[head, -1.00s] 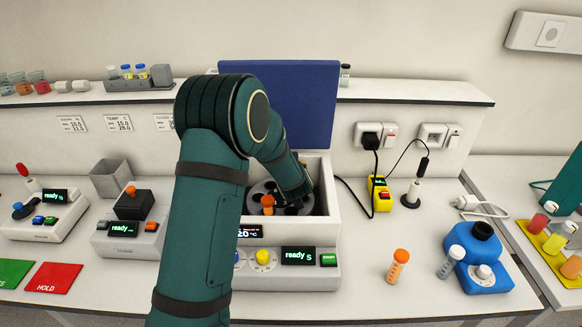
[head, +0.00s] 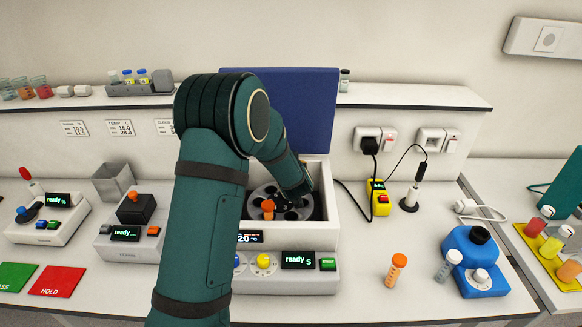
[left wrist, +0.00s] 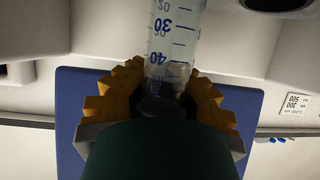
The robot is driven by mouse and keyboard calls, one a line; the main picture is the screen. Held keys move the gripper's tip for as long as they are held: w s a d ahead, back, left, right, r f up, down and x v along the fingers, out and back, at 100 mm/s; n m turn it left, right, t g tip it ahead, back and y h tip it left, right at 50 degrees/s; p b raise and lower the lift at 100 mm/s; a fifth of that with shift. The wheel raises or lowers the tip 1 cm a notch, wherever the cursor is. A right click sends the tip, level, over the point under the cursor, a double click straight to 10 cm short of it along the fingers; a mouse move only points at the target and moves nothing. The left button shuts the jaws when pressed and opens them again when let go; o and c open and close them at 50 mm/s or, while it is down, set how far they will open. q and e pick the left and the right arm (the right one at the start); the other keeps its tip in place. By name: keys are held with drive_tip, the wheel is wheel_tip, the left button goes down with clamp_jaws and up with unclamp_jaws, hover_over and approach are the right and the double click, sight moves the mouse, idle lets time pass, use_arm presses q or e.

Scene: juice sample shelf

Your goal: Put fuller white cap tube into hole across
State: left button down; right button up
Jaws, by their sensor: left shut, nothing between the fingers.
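My left gripper (head: 300,199) is over the rotor (head: 262,192) inside the open centrifuge (head: 331,214); my arm hides most of its fingers in the head view. In the left wrist view its yellow, stepped fingers (left wrist: 152,98) are shut. A clear tube (left wrist: 172,40) with blue graduation marks shows in line with them; its cap is not visible. An orange-capped tube (head: 268,210) sits in the rotor at the front left. Several dark rotor holes show around it. A pale-capped tube (head: 448,265) stands on the bench at right. My right gripper is not in view.
The blue lid (head: 305,105) stands upright behind the rotor. Another orange-capped tube (head: 396,269) stands at front right, near a blue device (head: 476,262).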

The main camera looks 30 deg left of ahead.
use_arm(q)
drive_tip(key=shift+r+p, duration=1)
drive_tip(key=shift+r, duration=0.35)
drive_tip(key=c, duration=1.1)
unclamp_jaws()
drive_tip(key=shift+o, duration=0.2)
drive_tip(key=v, duration=1.2)
drive_tip(key=shift+f, duration=0.1)
